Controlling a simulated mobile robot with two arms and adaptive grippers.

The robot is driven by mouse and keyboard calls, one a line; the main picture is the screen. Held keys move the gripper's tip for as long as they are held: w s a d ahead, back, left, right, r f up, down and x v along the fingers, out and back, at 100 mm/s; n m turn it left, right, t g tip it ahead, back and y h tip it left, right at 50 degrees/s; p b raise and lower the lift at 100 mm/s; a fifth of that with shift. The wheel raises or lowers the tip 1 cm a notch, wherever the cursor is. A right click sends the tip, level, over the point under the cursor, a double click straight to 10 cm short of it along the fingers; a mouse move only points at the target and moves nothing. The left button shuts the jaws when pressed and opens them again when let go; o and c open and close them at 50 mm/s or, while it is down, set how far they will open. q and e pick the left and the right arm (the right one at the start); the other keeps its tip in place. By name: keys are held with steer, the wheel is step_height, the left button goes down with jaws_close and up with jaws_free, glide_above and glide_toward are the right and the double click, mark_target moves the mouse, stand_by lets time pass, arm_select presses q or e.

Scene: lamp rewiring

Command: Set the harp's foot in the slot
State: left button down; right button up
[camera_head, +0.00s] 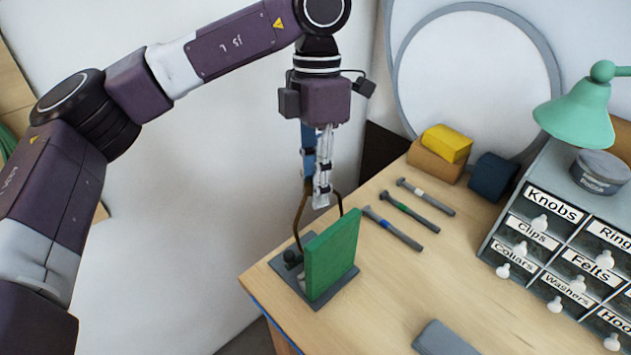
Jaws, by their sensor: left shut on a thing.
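The harp (300,217) is a thin brown wire loop at the left end of the table. My left gripper (320,200) points down and is shut on the top of the harp. The harp's left side runs down to a small dark fitting (291,258) on a grey base plate (339,285). A green upright panel (333,256) stands on that plate and hides the harp's right lower end. I cannot tell whether the foot sits in the slot; the slot is not visible. My right gripper is not in view.
Several tools (409,210) with coloured bands lie right of the panel. Yellow (447,143) and dark blue (492,177) blocks stand behind. A labelled drawer cabinet (492,245) and green lamp (578,112) are at right. A grey object (444,340) lies at the front. The table middle is clear.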

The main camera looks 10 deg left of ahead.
arm_select(q)
steer(key=shift+r+p, duration=0.2)
steer(key=shift+p, duration=0.7)
steer(key=shift+f, duration=0.5)
